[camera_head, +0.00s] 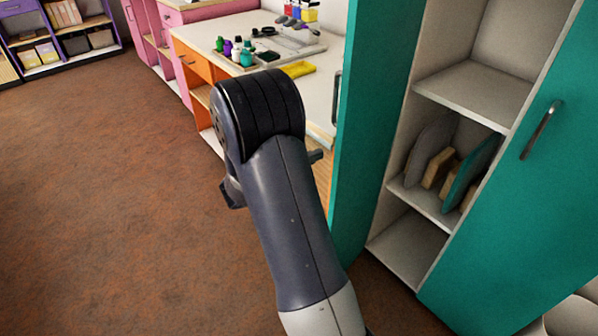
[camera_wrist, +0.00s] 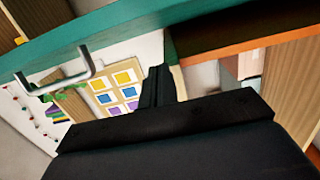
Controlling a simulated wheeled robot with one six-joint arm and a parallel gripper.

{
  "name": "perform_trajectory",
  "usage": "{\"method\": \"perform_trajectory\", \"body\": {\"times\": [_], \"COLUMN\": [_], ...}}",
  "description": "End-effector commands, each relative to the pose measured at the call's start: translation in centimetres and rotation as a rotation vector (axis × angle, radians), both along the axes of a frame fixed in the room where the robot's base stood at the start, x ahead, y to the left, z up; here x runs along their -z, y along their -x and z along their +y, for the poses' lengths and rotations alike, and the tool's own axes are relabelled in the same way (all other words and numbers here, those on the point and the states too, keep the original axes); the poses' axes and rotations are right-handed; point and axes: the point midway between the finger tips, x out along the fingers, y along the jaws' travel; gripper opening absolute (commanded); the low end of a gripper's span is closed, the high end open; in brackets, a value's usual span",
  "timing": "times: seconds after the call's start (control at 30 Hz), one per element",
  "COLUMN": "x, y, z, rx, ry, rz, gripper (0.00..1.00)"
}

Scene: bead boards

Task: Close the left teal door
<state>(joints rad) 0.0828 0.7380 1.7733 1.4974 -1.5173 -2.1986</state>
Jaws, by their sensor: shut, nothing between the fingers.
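The left teal door (camera_head: 374,110) stands swung open, seen at a steep angle in the head view, with its grey handle (camera_head: 336,98) on the left side. In the wrist view it shows as a teal band (camera_wrist: 130,25) across the top, with the handle (camera_wrist: 57,82) at left. My gripper (camera_wrist: 158,78) is shut and empty, its dark fingers pointing up near the band; I cannot tell if they touch it. In the head view the gripper is mostly hidden behind my arm, left of the door.
The open cabinet's white shelves (camera_head: 466,90) hold boards in a rack. A white counter (camera_head: 211,37) with bottles and a yellow tray (camera_head: 298,69) stands behind the open door. Brown floor (camera_head: 110,190) is clear at left.

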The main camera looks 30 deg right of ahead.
Motion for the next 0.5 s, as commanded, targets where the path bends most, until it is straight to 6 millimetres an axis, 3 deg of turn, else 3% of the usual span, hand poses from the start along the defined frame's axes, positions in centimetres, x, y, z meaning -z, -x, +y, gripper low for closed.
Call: {"method": "perform_trajectory", "body": {"times": [0.03,0.3,0.5], "x": [0.1,0.1,0.0], "y": [0.1,3.3,3.9], "z": [-1.1,-1.6,-1.7], "rx": [0.006,0.001,-0.001], "ry": [0.0,0.0,0.0], "rz": [-0.001,0.0,0.0], "gripper": [0.0,0.0,0.0]}}
